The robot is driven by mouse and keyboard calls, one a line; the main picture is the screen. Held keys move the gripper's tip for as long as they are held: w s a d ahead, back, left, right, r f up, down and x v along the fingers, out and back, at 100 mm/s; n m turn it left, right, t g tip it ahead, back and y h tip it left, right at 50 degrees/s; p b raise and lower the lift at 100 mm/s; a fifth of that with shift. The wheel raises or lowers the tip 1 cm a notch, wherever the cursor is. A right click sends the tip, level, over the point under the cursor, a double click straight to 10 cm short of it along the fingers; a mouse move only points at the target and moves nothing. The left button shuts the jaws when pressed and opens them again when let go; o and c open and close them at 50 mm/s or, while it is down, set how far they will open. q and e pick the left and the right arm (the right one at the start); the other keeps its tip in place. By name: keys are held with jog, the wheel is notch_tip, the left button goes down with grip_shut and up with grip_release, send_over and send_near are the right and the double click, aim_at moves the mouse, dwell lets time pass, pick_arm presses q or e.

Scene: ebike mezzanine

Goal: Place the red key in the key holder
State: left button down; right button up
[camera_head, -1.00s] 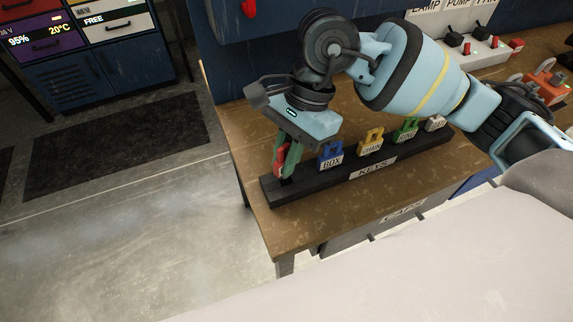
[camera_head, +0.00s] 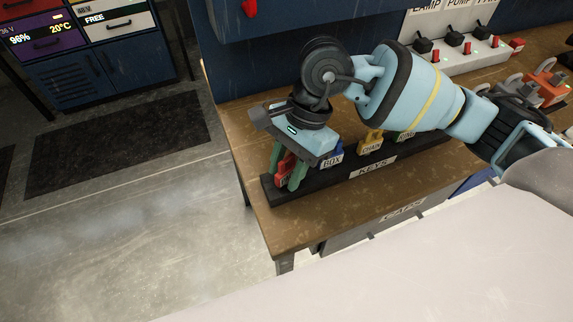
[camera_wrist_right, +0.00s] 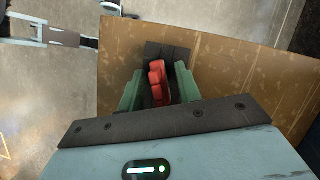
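The red key (camera_head: 285,169) stands at the left end of the black key holder (camera_head: 378,172), marked KEYS; it appears seated there, though its foot is hidden. My right gripper (camera_head: 283,177) is over that end, pointing down, with its green fingers spread on either side of the key. In the right wrist view the red key (camera_wrist_right: 157,82) sits between the fingers of the right gripper (camera_wrist_right: 159,74), with a gap visible on each side. My left gripper is out of view.
A blue BOX key (camera_head: 332,158), a yellow CHAIN key (camera_head: 371,143) and a green key (camera_head: 405,136) stand further right in the holder, partly under my arm. Switches (camera_head: 455,40) and padlocks (camera_head: 547,78) are at the back right. The wooden bench (camera_head: 250,130) is bare left of the holder.

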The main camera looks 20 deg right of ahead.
jog(key=v, duration=1.2)
jog(key=shift+r, duration=0.2)
